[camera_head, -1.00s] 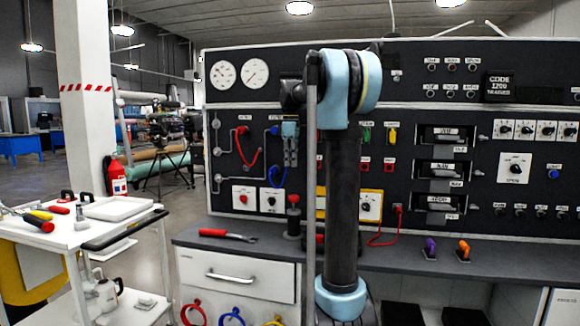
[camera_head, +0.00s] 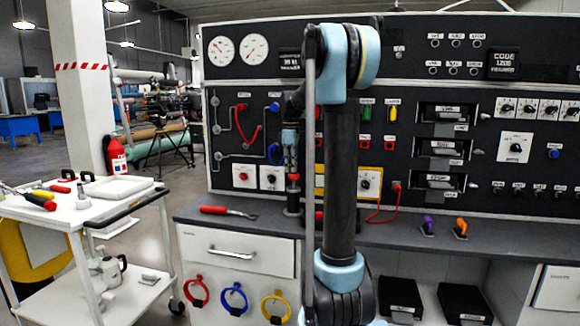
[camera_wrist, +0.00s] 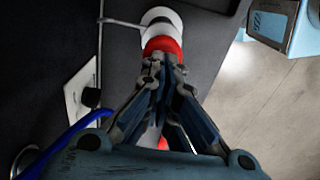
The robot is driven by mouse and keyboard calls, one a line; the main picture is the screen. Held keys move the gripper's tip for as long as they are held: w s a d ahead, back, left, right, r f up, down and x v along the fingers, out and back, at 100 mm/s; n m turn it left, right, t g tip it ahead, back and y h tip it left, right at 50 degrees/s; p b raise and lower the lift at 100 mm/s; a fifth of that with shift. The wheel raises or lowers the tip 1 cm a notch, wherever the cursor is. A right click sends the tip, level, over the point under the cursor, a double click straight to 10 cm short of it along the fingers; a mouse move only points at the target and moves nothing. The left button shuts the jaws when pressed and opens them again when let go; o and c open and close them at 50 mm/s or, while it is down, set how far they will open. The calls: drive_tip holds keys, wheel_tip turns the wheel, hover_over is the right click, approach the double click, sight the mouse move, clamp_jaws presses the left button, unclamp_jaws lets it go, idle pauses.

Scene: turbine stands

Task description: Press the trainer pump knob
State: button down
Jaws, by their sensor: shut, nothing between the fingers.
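The trainer pump stands on the bench against the panel, with a red knob (camera_head: 293,177) on top of a dark upright body (camera_head: 293,200). My gripper (camera_head: 291,166) points down just above the knob in the head view. In the wrist view, my gripper's closed fingertips (camera_wrist: 160,66) overlap the lower edge of the red knob (camera_wrist: 163,46). I cannot tell whether they touch it. The fingers hold nothing. My arm stands just right of the pump in the head view and hides part of the panel.
A blue cable (camera_wrist: 60,145) is close to my gripper on the panel side. Purple (camera_head: 428,224) and orange (camera_head: 461,227) items stand at the bench's right. A white cart (camera_head: 75,215) is at the left.

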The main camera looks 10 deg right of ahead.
sight(291, 174)
drive_tip(key=shift+s+f, duration=0.1)
drive_tip(key=shift+f, duration=1.7)
wheel_tip(291, 174, up, 14)
idle(1.3)
drive_tip(key=s+d+f+m+t, duration=0.1)
drive_tip(key=s+f+m, duration=0.4)
drive_tip(key=s, duration=0.6)
drive_tip(key=s+f+m, duration=0.2)
drive_tip(key=s+f, duration=0.5)
drive_tip(key=s, duration=0.5)
drive_tip(key=s+f+m+t, duration=0.1)
drive_tip(key=s+f+m, duration=0.5)
drive_tip(key=s+f, duration=0.9)
wheel_tip(291, 174, down, 4)
drive_tip(key=shift+s+d+r, duration=0.15)
drive_tip(key=shift+s+d, duration=0.1)
drive_tip(key=shift+s, duration=0.15)
